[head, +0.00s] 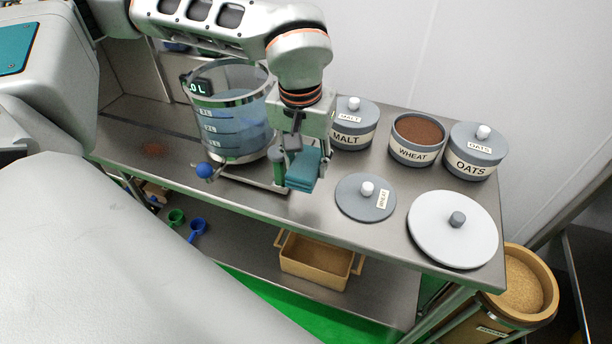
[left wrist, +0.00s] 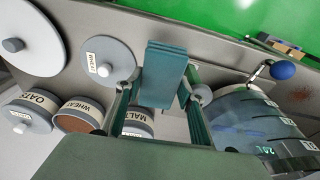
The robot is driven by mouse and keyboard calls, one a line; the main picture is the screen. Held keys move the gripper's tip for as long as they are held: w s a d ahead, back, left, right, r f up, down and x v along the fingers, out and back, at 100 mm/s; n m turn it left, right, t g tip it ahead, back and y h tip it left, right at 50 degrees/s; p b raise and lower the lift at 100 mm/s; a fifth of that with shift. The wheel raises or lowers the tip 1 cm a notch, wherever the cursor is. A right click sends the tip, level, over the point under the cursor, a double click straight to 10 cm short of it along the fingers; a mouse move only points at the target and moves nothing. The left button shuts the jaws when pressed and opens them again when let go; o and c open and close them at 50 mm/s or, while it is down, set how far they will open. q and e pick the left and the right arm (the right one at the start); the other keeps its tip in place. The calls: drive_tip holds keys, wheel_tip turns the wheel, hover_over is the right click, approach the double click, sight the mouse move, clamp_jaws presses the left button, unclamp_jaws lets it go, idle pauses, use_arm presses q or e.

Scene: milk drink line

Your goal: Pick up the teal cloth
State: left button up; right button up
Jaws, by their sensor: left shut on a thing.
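The teal cloth (head: 304,168) is a folded block held in my left gripper (head: 298,152), which comes in from the left in the head view. In the left wrist view the cloth (left wrist: 164,75) sits between the two fingers of the left gripper (left wrist: 160,95). The gripper is shut on it. The cloth appears just above the steel table, between the clear tank and the grey wheat lid; I cannot tell if it touches the top. My right gripper does not show.
A clear tank (head: 232,128) with a blue-knobbed valve stands left of the cloth. Malt (head: 352,125), open wheat (head: 415,140) and oats (head: 474,152) canisters stand behind right. The wheat lid (head: 358,205) and a large white lid (head: 452,240) lie in front. A wooden box (head: 314,268) is on the lower shelf.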

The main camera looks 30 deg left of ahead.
sight(307, 162)
use_arm(q)
wheel_tip(307, 162, up, 10)
drive_tip(key=shift+p, duration=0.3)
drive_tip(key=shift+f, duration=0.1)
